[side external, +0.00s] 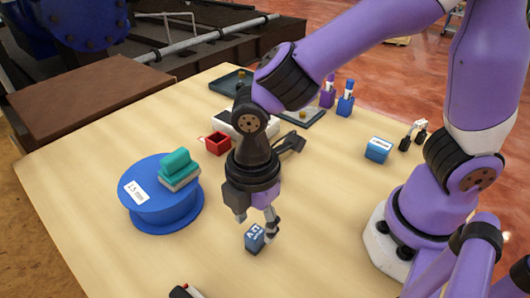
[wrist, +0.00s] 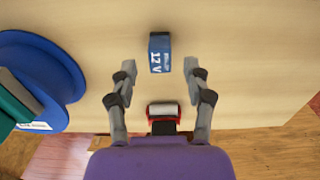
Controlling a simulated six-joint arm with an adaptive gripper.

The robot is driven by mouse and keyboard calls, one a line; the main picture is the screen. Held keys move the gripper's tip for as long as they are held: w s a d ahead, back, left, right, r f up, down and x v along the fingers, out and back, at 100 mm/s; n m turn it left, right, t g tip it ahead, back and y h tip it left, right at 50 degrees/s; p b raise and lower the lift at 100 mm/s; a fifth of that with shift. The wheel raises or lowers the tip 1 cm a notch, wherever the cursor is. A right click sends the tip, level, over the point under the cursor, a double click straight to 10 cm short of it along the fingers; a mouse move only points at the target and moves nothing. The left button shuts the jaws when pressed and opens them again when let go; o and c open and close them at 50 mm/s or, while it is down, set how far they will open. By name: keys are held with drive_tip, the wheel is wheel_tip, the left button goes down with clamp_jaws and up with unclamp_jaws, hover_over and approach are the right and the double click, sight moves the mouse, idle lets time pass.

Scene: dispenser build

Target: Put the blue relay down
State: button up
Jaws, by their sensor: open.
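The blue relay (side external: 254,239) is a small blue block with white lettering, resting on the table below my gripper (side external: 256,228). In the wrist view the relay (wrist: 160,52) shows a "12 V" label and lies near the fingertips, centred between the two fingers of my gripper (wrist: 160,67). The fingers are spread apart, with a visible gap on each side of the relay in that view. Nothing is held.
A blue spool (side external: 165,215) with a teal-handled block (side external: 178,168) on it stands left. A red box (side external: 217,143) is behind my gripper; another blue block (side external: 377,150) is right. A red-and-black item (wrist: 163,112) lies near the table edge. Table around the relay is clear.

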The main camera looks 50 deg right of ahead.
sight(256, 231)
wheel_tip(256, 231, up, 8)
drive_tip(key=d+r+m+t, duration=0.4)
drive_tip(key=d+m+t, duration=0.1)
drive_tip(key=d+m, duration=1.1)
drive_tip(key=shift+s+r+m+t, duration=0.15)
drive_tip(key=shift+s+m+t, duration=0.2)
drive_tip(key=shift+m, duration=0.65)
